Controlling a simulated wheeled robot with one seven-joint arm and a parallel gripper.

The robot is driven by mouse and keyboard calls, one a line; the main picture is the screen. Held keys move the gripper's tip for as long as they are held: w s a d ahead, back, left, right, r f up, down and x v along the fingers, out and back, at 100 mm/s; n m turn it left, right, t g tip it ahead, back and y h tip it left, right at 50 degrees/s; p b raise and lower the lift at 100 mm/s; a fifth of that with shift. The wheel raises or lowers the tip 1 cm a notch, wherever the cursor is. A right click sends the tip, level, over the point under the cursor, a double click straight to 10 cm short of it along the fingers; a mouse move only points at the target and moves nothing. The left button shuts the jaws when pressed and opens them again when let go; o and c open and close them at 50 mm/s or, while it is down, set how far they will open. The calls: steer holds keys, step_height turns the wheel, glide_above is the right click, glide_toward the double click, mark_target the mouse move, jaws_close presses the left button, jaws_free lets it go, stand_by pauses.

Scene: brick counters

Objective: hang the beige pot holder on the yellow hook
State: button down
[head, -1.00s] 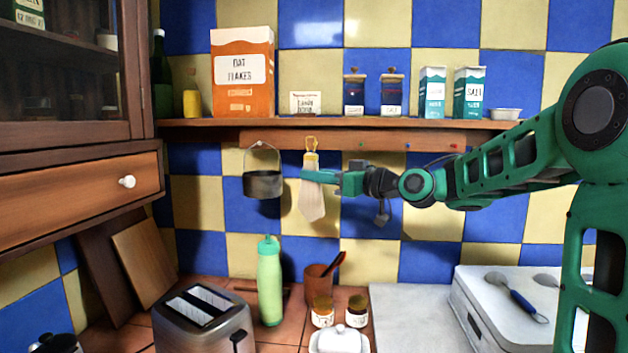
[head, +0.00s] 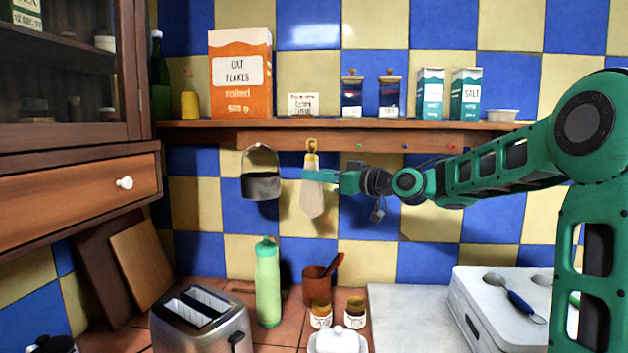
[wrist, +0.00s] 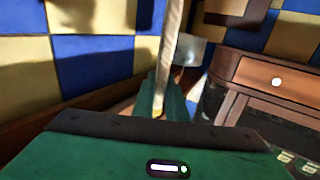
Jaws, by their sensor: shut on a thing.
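The beige pot holder (head: 312,201) hangs upright below the shelf, with a yellow band and a loop at its top. My gripper (head: 313,176) is shut on its upper part, coming from the right. The wrist view shows the pot holder (wrist: 171,50) edge-on between the fingers (wrist: 166,106). The yellow hook (head: 312,143) is on the wooden rail, right at the loop. Hook and loop overlap in similar colours, so I cannot tell whether the loop is around the hook or just in front of it.
A dark pot (head: 261,186) hangs close to the left of the pot holder. Green, blue and red hooks sit along the rail (head: 380,141) to the right. A green bottle (head: 267,285), a brown cup (head: 317,288) and a toaster (head: 203,318) stand below on the counter.

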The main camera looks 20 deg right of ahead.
steer(key=shift+w+d+f, duration=0.25)
steer(key=shift+w+d, duration=0.05)
steer(key=shift+w, duration=0.4)
steer(key=shift+w+d+f, duration=0.25)
steer(key=shift+w, duration=0.45)
steer(key=c, duration=1.7)
jaws_free()
